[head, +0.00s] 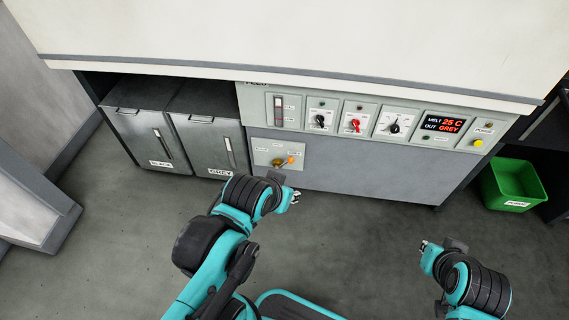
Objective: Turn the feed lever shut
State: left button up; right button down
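A small lever with a brass-coloured hub and an orange tip (291,160) is on the pale plate (262,146) low on the left of the grey control panel; it appears to be the feed lever. Its handle points to the right, roughly level. My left gripper (294,197) is just below and slightly right of the lever, apart from it in the picture. Its fingers are too small to tell whether they are open or shut. My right gripper (425,246) is far to the right, over the floor, away from the panel. Its finger opening is also unclear.
Above the lever are a black knob (320,121), a red knob (355,124), a dial (395,124), a display (444,125) and a yellow button (478,143). Two grey bins (150,135) stand left. A green crate (510,184) is at right.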

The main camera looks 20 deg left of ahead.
aim_at(290, 160)
jog(key=i+j+u, duration=0.15)
jog(key=u, duration=0.2)
jog(key=i+l+u, duration=0.45)
jog(key=u, duration=0.25)
jog(key=i+l+u, duration=0.15)
jog(key=l+u, duration=0.55)
jog(key=l, duration=0.15)
jog(key=i+l+u, duration=0.1)
jog(key=l+u, duration=0.2)
jog(key=l, duration=0.15)
jog(key=i+l+u, duration=0.2)
jog(key=i, duration=0.1)
